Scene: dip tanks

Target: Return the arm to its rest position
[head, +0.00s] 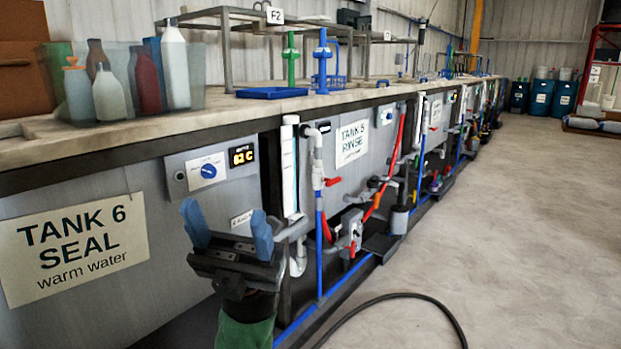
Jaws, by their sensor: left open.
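My left gripper (229,236) is in the lower middle of the head view, with its two blue fingers pointing up and spread apart. Nothing is between the fingers. It is in front of the Tank 6 panel, to the right of the "TANK 6 SEAL warm water" sign (72,248) and below the control box (210,167) with its blue knob and lit display. A green sleeve on my arm shows below it. My right gripper is not in view.
A long bench (150,137) runs into the distance, carrying bottles in a clear bin (205,97), a blue tray (272,93) and racks. Red-handled valves and pipes (318,180) stick out right of the gripper. A black hose (420,297) lies on the otherwise open floor (520,230) at right.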

